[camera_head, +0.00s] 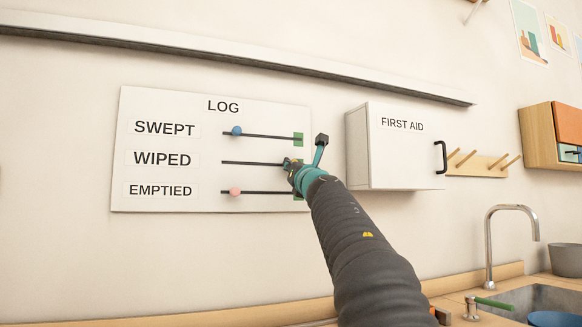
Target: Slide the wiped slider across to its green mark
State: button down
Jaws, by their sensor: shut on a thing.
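The white LOG board (210,107) hangs on the wall with three rows, SWEPT, WIPED and EMPTIED. The WIPED row has a dark horizontal track (245,163); its left part is bare. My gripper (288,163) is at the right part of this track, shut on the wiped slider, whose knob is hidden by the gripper. The green mark of this row is hidden behind my gripper and wrist. The swept slider (236,131) is a blue knob near the left of its track, with a green mark (298,139) at the right end. The emptied slider (235,192) is a pink knob at the left.
A white FIRST AID cabinet (385,150) with a black handle stands out from the wall right of the board. A long ledge (230,50) runs above. Wooden pegs (480,163), a tap (490,240) and a sink are further right. The wall left of the board is clear.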

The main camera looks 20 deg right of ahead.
jog(key=shift+d, duration=0.15)
jog(key=c, duration=1)
grip_release()
jog(key=shift+d, duration=0.15)
jog(key=shift+o, duration=0.2)
jog(key=shift+s, duration=0.15)
jog(key=v, duration=1.1)
jog(key=shift+s+f, duration=0.15)
jog(key=shift+s, duration=0.15)
